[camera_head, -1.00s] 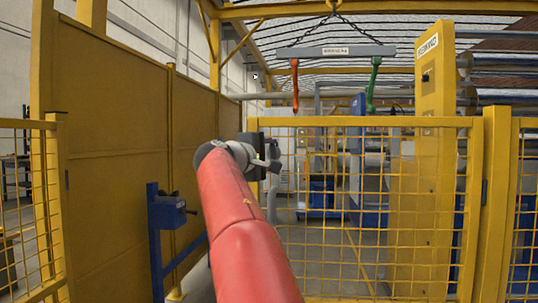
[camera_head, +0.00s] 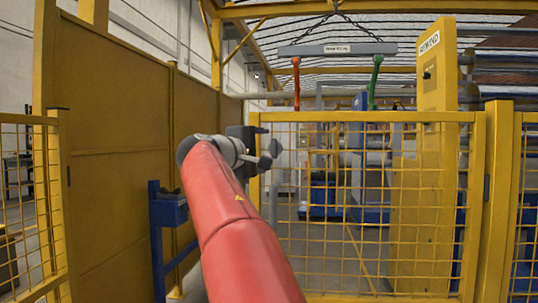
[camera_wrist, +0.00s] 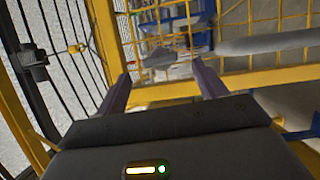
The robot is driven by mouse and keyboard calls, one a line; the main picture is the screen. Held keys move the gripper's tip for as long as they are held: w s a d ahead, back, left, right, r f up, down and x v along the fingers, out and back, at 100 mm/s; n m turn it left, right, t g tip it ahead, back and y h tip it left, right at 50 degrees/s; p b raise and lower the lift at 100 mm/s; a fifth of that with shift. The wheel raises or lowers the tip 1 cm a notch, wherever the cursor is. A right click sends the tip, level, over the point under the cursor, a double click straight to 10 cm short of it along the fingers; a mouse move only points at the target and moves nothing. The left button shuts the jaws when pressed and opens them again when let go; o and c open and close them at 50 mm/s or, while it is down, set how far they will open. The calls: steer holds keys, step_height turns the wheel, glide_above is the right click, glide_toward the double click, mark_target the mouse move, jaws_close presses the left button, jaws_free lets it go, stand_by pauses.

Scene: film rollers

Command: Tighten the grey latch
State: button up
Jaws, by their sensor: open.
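My gripper (camera_wrist: 162,74) is open, its two fingers apart and pointing toward the yellow mesh gate (camera_head: 380,117). A small grey piece (camera_wrist: 159,58), which looks like the grey latch, shows just beyond and between the fingertips in the wrist view; I cannot tell whether a finger touches it. In the head view my gripper (camera_head: 268,154) is beside the gate's upper left corner. The latch is too small and too covered by the gripper to make out there.
A grey bar (camera_wrist: 268,42) lies to the right of the fingers. A yellow panel wall (camera_head: 120,150) and blue stand (camera_head: 168,208) are left of my arm. Beyond the gate, red (camera_head: 296,82) and green (camera_head: 374,80) hooks hang from a lifting beam (camera_head: 338,49).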

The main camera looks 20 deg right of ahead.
steer(key=shift+v, duration=1.7)
steer(key=shift+f, duration=0.1)
